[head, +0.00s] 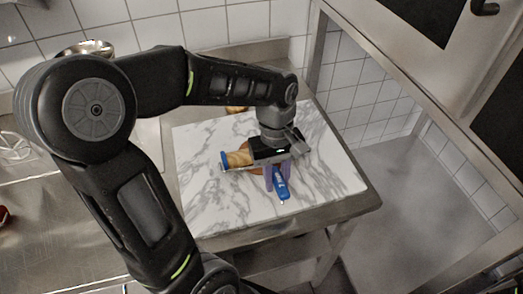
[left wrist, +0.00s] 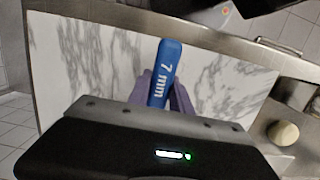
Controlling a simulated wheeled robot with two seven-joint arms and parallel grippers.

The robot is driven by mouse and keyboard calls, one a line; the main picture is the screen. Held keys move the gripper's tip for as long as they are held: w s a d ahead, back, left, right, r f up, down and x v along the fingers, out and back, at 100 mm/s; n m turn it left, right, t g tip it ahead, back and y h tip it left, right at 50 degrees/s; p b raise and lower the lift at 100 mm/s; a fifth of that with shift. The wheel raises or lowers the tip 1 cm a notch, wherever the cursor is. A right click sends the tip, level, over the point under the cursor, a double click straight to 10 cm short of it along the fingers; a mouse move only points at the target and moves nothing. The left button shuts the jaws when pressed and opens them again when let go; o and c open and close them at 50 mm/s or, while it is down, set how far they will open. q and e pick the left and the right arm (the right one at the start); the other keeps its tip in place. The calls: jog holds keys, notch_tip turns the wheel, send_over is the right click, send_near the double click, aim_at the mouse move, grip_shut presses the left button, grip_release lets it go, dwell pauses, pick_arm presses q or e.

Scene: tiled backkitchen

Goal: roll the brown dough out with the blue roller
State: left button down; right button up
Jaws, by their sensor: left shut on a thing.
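The blue roller has a blue handle (head: 281,186) and a wooden barrel (head: 240,158) with a blue left end. It is over the white marble board (head: 210,205). My left gripper (head: 277,174) is shut on the blue handle with its purple fingers. In the left wrist view the handle (left wrist: 164,73), marked "7 mm", sits between the fingers (left wrist: 161,95). The brown dough (head: 259,172) shows only as a small brown patch beneath my gripper. Most of it is hidden, and I cannot tell whether the barrel touches it. My right gripper is not in view.
A tan piece (head: 237,109) at the board's back is partly hidden by my left arm. A metal bowl (head: 85,48) and a wire whisk (head: 14,147) stand at left. The board's right and front parts are clear. A tiled wall rises behind.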

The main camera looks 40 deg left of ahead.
pick_arm(q)
jog(key=shift+d, duration=0.1)
jog(key=shift+s+d+f, duration=0.3)
jog(key=shift+s+d, duration=0.4)
jog(key=shift+d, duration=0.15)
jog(key=shift+w+a+r, duration=0.1)
jog(key=shift+w+a, duration=0.5)
jog(key=shift+a, duration=0.25)
jog(key=shift+w+a+f, duration=0.35)
jog(key=shift+w+a, duration=0.2)
jog(key=shift+a, duration=0.35)
